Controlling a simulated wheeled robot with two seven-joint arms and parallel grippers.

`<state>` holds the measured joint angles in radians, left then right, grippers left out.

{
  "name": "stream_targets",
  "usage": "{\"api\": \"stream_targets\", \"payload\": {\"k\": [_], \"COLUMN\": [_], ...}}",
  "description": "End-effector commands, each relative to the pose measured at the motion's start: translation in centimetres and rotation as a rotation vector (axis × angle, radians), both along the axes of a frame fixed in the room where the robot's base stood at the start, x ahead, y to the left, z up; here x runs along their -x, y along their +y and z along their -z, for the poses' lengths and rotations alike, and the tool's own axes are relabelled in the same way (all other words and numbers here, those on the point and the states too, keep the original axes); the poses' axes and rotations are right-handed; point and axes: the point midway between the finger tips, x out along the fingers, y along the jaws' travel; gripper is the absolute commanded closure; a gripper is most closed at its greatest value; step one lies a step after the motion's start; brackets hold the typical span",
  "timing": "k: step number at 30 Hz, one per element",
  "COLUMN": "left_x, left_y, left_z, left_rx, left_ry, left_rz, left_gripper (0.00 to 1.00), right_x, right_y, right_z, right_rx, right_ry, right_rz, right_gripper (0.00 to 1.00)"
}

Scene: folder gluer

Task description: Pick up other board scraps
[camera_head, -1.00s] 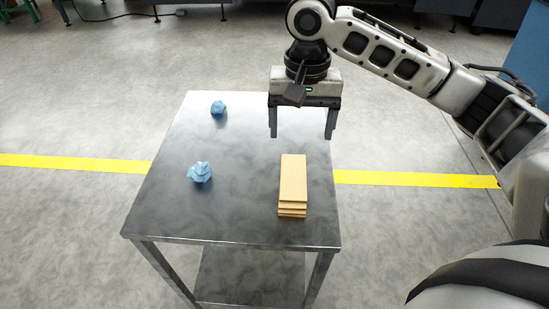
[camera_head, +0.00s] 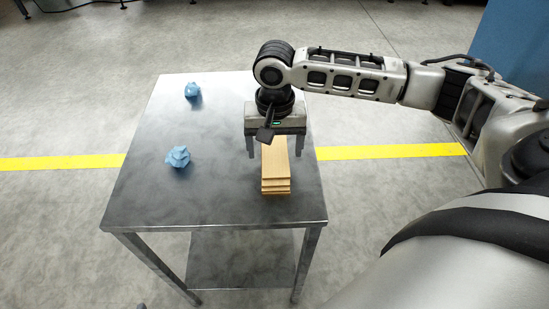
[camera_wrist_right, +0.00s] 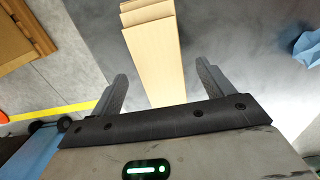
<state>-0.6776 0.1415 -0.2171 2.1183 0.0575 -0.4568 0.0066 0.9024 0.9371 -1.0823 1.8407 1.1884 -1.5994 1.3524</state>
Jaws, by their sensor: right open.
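A stack of tan boards (camera_head: 276,180) lies on the right part of the metal table (camera_head: 215,205). In the right wrist view the boards (camera_wrist_right: 155,50) run between the two fingers. My right gripper (camera_head: 274,154) is open, pointing down over the far end of the stack, one finger to each side. I cannot tell how far above the boards the fingertips are. The gripper hides the far end of the stack in the head view. My left gripper is not in view.
Two crumpled blue pieces lie on the table's left side, one nearer (camera_head: 177,157) and one farther back (camera_head: 192,90). The table top between them and the boards is clear. A yellow line (camera_head: 390,151) crosses the floor.

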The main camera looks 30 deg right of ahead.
Motion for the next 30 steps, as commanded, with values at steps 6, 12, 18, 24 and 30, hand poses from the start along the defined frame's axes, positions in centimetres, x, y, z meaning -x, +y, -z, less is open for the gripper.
{"api": "stream_targets", "payload": {"k": [6,12,18,24,30], "left_x": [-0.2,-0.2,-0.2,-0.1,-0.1], "left_y": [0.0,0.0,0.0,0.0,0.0], "left_z": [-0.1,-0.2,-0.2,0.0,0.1], "left_rx": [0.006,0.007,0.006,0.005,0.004], "left_ry": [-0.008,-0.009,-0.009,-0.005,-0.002], "left_rz": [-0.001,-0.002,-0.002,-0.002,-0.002], "left_gripper": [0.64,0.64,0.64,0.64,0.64], "right_x": [0.0,0.0,0.0,0.0,0.0], "right_y": [0.1,0.1,0.1,0.1,0.0], "right_z": [2.4,2.5,2.5,2.5,2.1], "right_rx": [0.001,0.0,0.0,0.0,0.0], "right_ry": [-0.001,-0.001,-0.001,-0.001,-0.001], "right_rz": [-0.001,-0.001,-0.001,-0.001,-0.001], "right_gripper": [0.2,0.2,0.65,0.68,0.68]}}
